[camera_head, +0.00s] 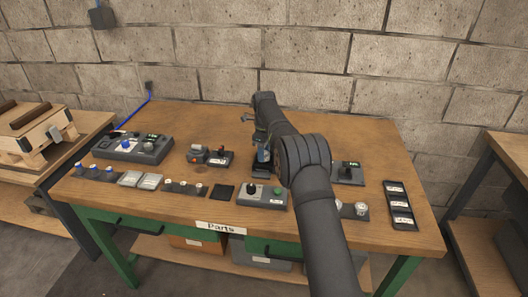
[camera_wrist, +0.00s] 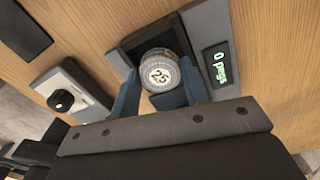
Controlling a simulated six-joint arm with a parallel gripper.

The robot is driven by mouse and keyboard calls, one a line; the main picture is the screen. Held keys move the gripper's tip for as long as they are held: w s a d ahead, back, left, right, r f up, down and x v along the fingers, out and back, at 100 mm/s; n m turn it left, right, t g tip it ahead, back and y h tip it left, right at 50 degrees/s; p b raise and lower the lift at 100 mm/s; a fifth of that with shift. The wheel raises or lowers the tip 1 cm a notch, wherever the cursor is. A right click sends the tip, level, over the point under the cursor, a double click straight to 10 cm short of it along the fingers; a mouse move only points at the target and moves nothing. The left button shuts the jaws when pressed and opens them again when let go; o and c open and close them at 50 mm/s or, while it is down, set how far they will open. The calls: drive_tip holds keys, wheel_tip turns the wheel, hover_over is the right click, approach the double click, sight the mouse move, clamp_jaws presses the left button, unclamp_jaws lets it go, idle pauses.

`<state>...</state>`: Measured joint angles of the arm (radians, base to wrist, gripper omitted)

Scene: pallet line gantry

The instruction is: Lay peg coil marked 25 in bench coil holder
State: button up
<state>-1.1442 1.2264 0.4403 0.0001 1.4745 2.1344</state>
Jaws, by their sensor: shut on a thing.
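The peg coil (camera_wrist: 160,73) is round and pale, and its top reads 25 in the wrist view. My gripper (camera_wrist: 158,92) is shut on it, with one blue-grey finger on each side. The coil sits over or partly in a dark square recess in a grey unit (camera_wrist: 208,30) with a small green display; I cannot tell whether it touches the bottom. In the head view my gripper (camera_head: 262,158) is low over the middle of the bench, and my arm hides part of what lies there. I cannot make out the held coil in that view.
A grey panel with a black knob (camera_wrist: 62,100) lies left of the recess. The bench (camera_head: 330,120) carries a control box (camera_head: 139,148), a row of small coils (camera_head: 184,187), a dark square pad (camera_head: 223,191) and a black tray with white cards (camera_head: 400,205). The rear bench top is clear.

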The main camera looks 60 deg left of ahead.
drive_tip(key=shift+f, duration=0.4)
idle(0.3)
drive_tip(key=o, duration=1.6)
drive_tip(key=shift+r, duration=3.5)
drive_tip(key=shift+f, duration=3.25)
drive_tip(key=shift+r, duration=0.1)
